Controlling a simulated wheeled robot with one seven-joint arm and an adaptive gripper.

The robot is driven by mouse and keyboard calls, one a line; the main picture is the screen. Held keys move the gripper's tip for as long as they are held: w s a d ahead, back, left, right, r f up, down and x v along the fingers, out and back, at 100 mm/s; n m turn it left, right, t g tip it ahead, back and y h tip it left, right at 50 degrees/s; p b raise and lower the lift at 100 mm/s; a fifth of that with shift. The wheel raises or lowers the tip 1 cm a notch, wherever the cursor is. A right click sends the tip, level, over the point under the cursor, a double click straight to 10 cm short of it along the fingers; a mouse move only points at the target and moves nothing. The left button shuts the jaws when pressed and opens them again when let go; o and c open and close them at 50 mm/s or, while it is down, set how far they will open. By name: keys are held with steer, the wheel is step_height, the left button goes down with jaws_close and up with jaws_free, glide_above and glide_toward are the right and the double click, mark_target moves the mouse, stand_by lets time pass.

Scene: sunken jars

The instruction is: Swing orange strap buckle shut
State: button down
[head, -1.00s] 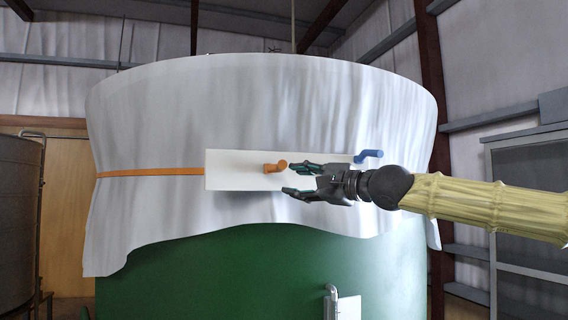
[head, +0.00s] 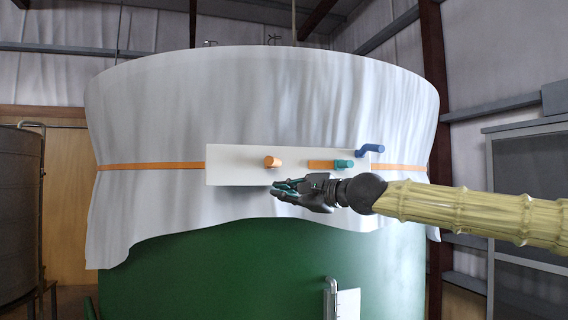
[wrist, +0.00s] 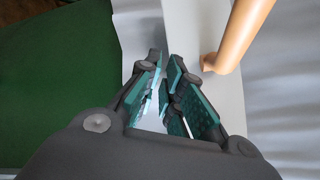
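The orange strap (head: 140,167) runs around the white-draped tank to a white plate (head: 228,165). A short orange peg-like lever (head: 272,161) stands out from the plate. I cannot tell from its look whether the buckle is open or shut. My gripper (head: 275,189) is just below this lever, at the plate's lower edge. In the wrist view, the orange lever (wrist: 238,35) is to the right of my gripper (wrist: 166,60), outside its fingers. The fingers are partly open with a narrow gap, and nothing shows between them but the background.
To the right on the plate are an orange bar (head: 321,165) with a teal peg (head: 344,164) and a blue bent lever (head: 370,149). The cloth cover (head: 260,90) hangs over the green tank (head: 220,270). A metal pipe (head: 332,300) stands out low in front.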

steer(key=shift+s, duration=0.1)
steer(key=c, duration=1.3)
jaws_free()
steer(key=v, duration=1.2)
steer(key=shift+d, duration=0.1)
